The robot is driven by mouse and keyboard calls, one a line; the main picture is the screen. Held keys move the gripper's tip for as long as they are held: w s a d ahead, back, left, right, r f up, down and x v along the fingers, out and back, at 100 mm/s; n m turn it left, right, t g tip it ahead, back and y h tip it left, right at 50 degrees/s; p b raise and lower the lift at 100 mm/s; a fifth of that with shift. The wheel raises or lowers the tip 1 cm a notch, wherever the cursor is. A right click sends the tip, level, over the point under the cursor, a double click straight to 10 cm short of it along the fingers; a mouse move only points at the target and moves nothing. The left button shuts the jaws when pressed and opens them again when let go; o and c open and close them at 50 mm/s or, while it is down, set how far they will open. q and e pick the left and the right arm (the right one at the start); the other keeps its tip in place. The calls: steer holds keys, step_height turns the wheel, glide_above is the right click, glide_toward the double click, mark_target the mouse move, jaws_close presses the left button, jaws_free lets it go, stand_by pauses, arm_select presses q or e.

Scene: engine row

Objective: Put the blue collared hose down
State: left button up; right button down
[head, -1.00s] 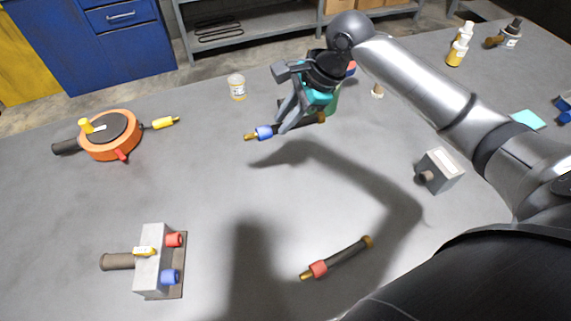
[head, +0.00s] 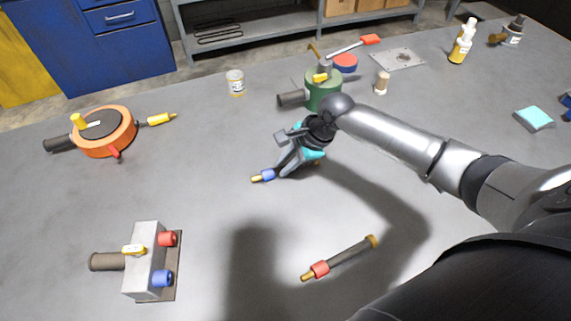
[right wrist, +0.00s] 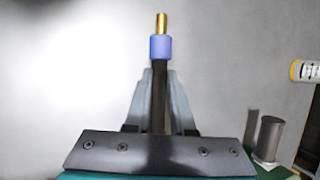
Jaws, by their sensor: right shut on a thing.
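The blue collared hose (head: 263,176) is a dark hose with a blue collar and a brass tip. My right gripper (head: 287,167) is shut on its dark middle, with the collar end pointing left in the head view. In the right wrist view the blue collar (right wrist: 161,48) and brass tip stick out beyond the fingers (right wrist: 160,100). The hose is low over the grey table (head: 200,190); I cannot tell whether it touches it. Its other end is mostly hidden by the gripper. My left gripper is not in view.
A red-collared hose (head: 345,256) lies in front. A grey block with red and blue ports (head: 146,258) stands at front left. An orange round housing (head: 105,135) is at left. A green cylinder (head: 325,92) and a small jar (head: 236,83) stand behind. The table left of the gripper is clear.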

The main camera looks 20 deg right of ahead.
steer(key=shift+f, duration=0.1)
steer(key=c, duration=0.8)
jaws_free()
steer(key=shift+o, duration=0.2)
steer(key=p+v, duration=0.3)
steer(key=v, duration=0.9)
steer(key=shift+r, duration=0.2)
